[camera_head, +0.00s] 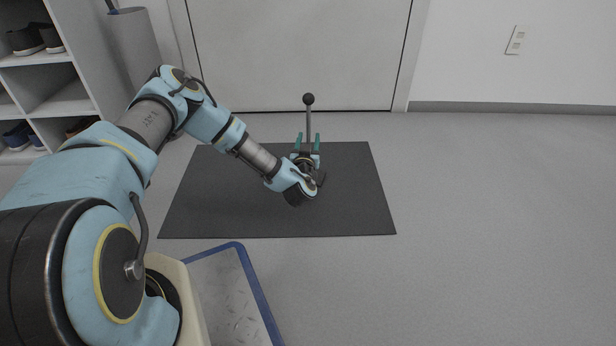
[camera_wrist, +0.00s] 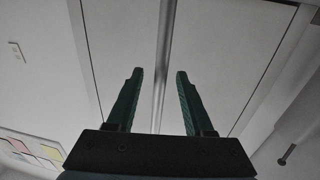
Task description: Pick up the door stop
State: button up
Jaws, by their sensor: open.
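The door stop (camera_head: 308,118) looks like a thin grey upright rod with a black ball on top. It stands in front of the door in the head view, and its lower end is hidden behind my gripper. My gripper (camera_head: 309,137) is open, its two green fingers one on each side of the rod in the picture. In the wrist view the rod (camera_wrist: 165,45) runs down between the open fingers (camera_wrist: 156,75), apart from both. I cannot tell how deep between the fingers it stands.
A dark mat (camera_head: 345,205) lies under my gripper, before the closed white door (camera_head: 300,50). A shelf with shoes (camera_head: 50,85) and a grey cylindrical bin (camera_head: 135,45) stand at the left. The grey floor (camera_head: 490,220) at the right is clear.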

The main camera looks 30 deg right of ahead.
jog(key=shift+b+x, duration=0.55)
jog(key=shift+x, duration=0.55)
jog(key=shift+w+d+r, duration=0.1)
jog(key=shift+w+d, duration=0.05)
jog(key=shift+w, duration=0.1)
grip_shut()
dwell(0.4)
